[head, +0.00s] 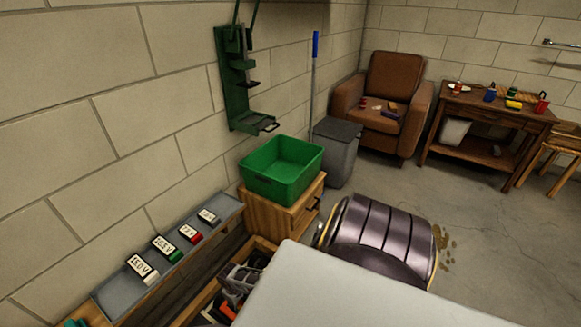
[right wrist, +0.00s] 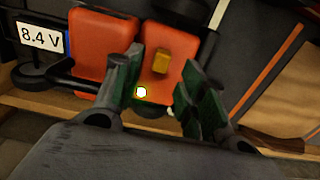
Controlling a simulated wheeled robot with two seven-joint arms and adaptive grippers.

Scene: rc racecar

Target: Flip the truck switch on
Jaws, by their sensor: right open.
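The truck, with orange body panels (right wrist: 100,45) and dark parts, fills the upper part of the right wrist view. A small yellow-tan block (right wrist: 160,64), which looks like the switch, stands on an orange panel. A small white round spot (right wrist: 141,92) shows below it. My right gripper (right wrist: 158,80) is open, its dark green fingers apart over the orange panel, near the block. I cannot tell whether they touch the truck. In the head view, orange parts (head: 228,308) and the grey right gripper (head: 240,276) show low down, partly hidden by a pale surface. My left gripper is out of view.
An 8.4 V label (right wrist: 40,39) is beside the orange panels. A grey shelf (head: 118,290) with several labelled packs runs along the wall. A green bin (head: 280,182) sits on a wooden cabinet (head: 262,212).

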